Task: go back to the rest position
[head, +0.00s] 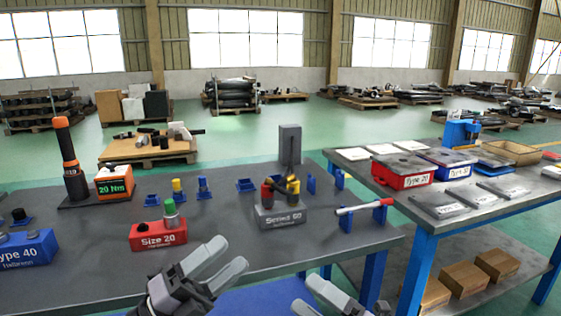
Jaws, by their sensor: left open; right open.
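My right gripper (325,298) is at the bottom edge of the view, right of the left one and in front of the bench. Its fingers are partly cut off by the frame, and I see nothing held in it.
A second table (400,205) with cases stands right.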

